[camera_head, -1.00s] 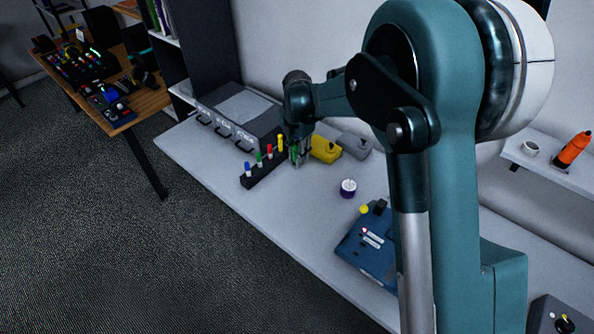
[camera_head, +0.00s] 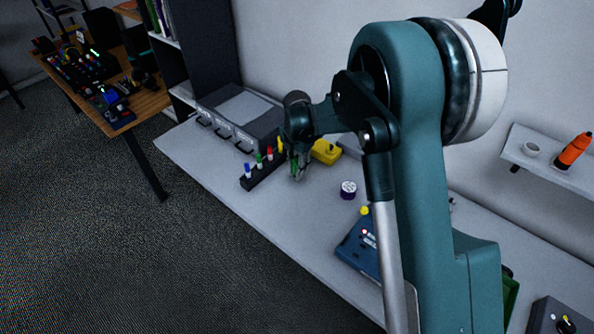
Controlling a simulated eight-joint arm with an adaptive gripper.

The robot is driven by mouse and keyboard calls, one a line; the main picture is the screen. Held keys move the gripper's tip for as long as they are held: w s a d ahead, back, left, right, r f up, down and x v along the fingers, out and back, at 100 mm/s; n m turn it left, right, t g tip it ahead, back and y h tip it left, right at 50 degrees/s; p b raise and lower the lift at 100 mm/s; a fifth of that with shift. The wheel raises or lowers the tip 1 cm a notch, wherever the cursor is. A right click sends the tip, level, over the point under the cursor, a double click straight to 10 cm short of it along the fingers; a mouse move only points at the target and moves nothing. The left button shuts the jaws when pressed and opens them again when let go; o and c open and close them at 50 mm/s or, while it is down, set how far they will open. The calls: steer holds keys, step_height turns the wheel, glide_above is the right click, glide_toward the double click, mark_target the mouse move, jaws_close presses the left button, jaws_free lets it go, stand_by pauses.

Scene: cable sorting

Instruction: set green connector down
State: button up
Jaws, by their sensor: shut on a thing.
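My gripper (camera_head: 301,173) is shut on the green connector (camera_head: 294,163), beside the right end of the dark rack. The connector shows as a narrow green strip between the fingers, and most of it is hidden. The dark rack (camera_head: 264,174) on the white table holds several coloured pegs: blue, green, red and yellow. I cannot tell whether the held connector touches the table.
A yellow box (camera_head: 326,151) lies just right of my gripper. A small purple and white round object (camera_head: 348,189) and a blue device (camera_head: 357,250) lie nearer. A grey drawer unit (camera_head: 240,118) stands behind. The white table (camera_head: 300,220) is clear in front of the rack.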

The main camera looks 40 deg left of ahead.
steer(key=shift+f, duration=0.35)
steer(key=shift+f, duration=0.15)
steer(key=o, duration=0.9)
steer(key=shift+o, duration=0.2)
step_height(320, 180, up, 12)
steer(key=shift+r, duration=0.15)
stand_by(0.6)
stand_by(0.4)
